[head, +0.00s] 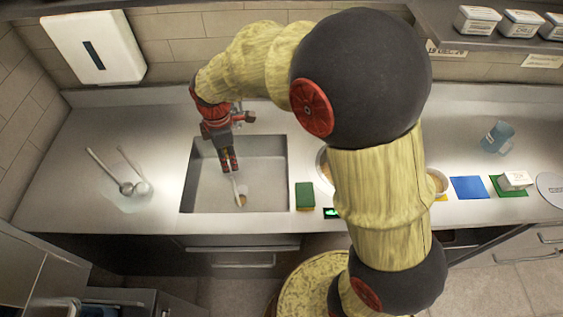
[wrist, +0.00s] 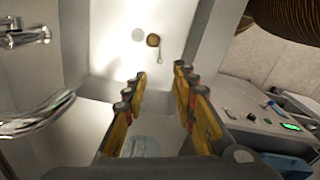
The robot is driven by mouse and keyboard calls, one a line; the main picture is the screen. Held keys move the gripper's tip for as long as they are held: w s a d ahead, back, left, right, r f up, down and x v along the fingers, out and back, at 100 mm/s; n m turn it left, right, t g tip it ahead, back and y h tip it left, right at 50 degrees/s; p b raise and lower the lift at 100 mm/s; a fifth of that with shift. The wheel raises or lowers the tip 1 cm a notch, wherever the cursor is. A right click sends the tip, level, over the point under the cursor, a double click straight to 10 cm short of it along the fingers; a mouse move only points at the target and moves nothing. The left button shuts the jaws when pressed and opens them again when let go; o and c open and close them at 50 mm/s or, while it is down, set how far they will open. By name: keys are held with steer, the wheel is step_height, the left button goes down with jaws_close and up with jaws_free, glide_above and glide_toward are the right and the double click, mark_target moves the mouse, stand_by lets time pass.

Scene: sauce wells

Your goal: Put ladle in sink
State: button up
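The ladle (head: 241,199) is inside the sink basin (head: 199,170) in the head view, its pale handle extending up toward my gripper. In the wrist view the ladle (wrist: 153,41) shows a small brown bowl and short-looking handle beyond my fingertips, beside a round grey spot. My gripper (head: 231,167) points down over the sink. In the wrist view my gripper (wrist: 160,75) has its fingers apart, with a clear gap and nothing visibly between them. I cannot tell whether the ladle rests fully on the sink floor.
A faucet (wrist: 30,122) is beside the basin. A green-yellow sponge (head: 305,196) and a lit display (head: 332,212) lie right of the sink. A blue cup (head: 497,137) is farther right. The left counter is mostly clear.

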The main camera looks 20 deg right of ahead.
steer(key=s+d+r+m+t, duration=0.1)
steer(key=s+d+r+m, duration=0.35)
steer(key=r, duration=0.25)
steer(key=s+d+r+m+t, duration=0.2)
steer(key=s+d+r+m, duration=0.15)
steer(key=s+r, duration=0.2)
steer(key=s+d+r+m+t, duration=0.1)
steer(key=s+d+r+m, duration=0.1)
steer(key=s+m, duration=0.2)
steer(key=s+d+r+m+t, duration=0.1)
steer(key=s+d+r+m, duration=0.1)
steer(key=s+m, duration=0.2)
steer(key=shift+s+d+r+m, duration=0.2)
steer(key=shift+s+r+m, duration=0.2)
steer(key=shift+s, duration=1.35)
